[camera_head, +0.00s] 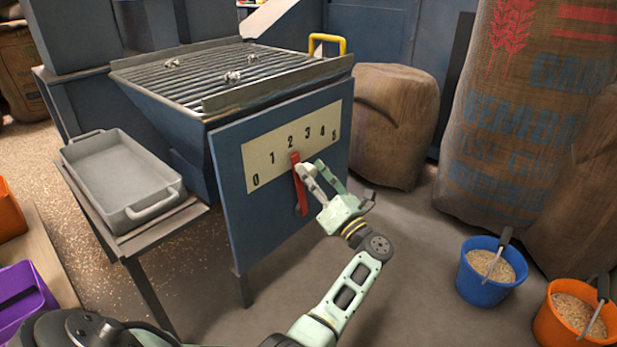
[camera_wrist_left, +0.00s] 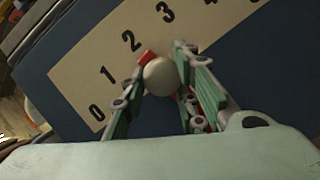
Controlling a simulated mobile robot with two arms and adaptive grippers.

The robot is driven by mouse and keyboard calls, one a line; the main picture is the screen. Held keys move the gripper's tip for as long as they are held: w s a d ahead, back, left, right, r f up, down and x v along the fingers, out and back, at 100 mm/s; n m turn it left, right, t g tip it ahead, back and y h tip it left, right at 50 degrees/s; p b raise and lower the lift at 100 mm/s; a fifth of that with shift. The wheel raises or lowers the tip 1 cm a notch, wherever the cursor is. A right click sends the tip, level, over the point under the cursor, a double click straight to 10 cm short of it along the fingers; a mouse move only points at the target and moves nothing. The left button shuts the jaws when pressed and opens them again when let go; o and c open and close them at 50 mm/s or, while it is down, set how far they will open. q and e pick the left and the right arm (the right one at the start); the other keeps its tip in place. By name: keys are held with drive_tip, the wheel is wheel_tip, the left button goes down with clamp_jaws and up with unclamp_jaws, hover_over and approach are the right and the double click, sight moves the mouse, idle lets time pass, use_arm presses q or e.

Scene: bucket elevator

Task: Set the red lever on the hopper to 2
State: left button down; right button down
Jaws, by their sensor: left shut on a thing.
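The red lever (camera_head: 299,185) is on the blue front panel of the hopper (camera_head: 230,180). Its upper tip (camera_head: 294,157) lies just below the 2 on the cream scale (camera_head: 292,144), which runs from 0 to 5. My left gripper (camera_head: 308,172) is at the lever's upper part, shut on it. In the left wrist view, a pale round knob (camera_wrist_left: 160,76) sits between the fingers of my left gripper (camera_wrist_left: 165,85), with the red tip (camera_wrist_left: 146,56) just beyond it, close to the 2. The fingers hide part of the lever. My right gripper is not seen.
A grey tray (camera_head: 75,158) stands on a side table left of the hopper. A grate with a yellow handle (camera_head: 328,37) tops the hopper. Blue (camera_head: 466,285) and orange (camera_head: 543,325) grain buckets stand on the floor at right, before large sacks (camera_head: 455,170).

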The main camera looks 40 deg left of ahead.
use_arm(q)
drive_tip(key=shift+w+r, duration=0.2)
drive_tip(key=shift+r, duration=0.1)
drive_tip(key=c, duration=1.4)
unclamp_jaws()
drive_tip(key=shift+c, duration=0.2)
drive_tip(key=shift+s+f, duration=0.1)
drive_tip(key=shift+f, duration=0.05)
drive_tip(key=shift+d+f, duration=0.1)
drive_tip(key=shift+d, duration=0.15)
drive_tip(key=v, duration=0.7)
